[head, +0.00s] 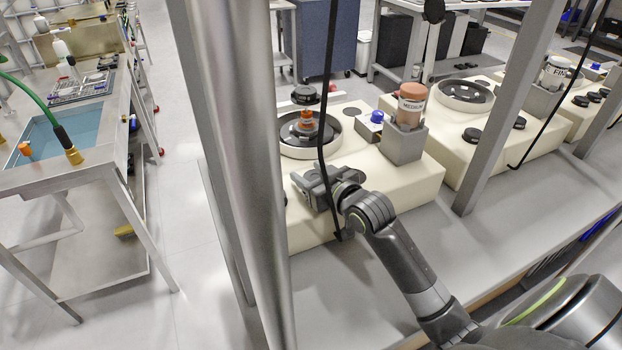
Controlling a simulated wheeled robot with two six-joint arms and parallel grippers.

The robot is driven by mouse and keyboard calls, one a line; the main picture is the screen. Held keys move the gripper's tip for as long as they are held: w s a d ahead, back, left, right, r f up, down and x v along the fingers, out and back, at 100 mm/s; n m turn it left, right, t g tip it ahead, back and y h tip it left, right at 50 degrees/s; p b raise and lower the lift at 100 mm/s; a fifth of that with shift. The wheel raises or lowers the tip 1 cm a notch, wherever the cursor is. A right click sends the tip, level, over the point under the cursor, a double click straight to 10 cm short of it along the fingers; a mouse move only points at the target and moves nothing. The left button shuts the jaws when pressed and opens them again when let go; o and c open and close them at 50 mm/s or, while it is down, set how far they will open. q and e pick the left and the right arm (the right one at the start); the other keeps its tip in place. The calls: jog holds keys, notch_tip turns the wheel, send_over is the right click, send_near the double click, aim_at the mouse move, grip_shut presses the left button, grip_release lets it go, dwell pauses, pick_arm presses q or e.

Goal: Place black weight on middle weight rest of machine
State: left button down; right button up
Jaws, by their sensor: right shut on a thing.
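The nearest cream machine (405,180) has a round dark plate (297,144) with an orange-brown piece at its centre. My right gripper (306,189) reaches in from the lower right, low over the machine's front left part. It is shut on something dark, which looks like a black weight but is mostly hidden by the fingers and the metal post. I cannot tell whether that weight touches the machine. My left gripper is not in view.
A thick metal post (240,150) stands close in front, and a black cable (325,120) hangs beside my gripper. A grey holder (404,146) carries a "MEDIUM" bottle (411,104). Black weights (472,135) lie on the second machine. A sink bench (60,165) stands left.

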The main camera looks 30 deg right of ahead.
jog(key=shift+f, duration=0.5)
jog(key=o, duration=1.3)
jog(key=shift+f, duration=0.2)
jog(key=shift+r, duration=0.25)
jog(key=v, duration=1.2)
jog(key=shift+f, duration=0.1)
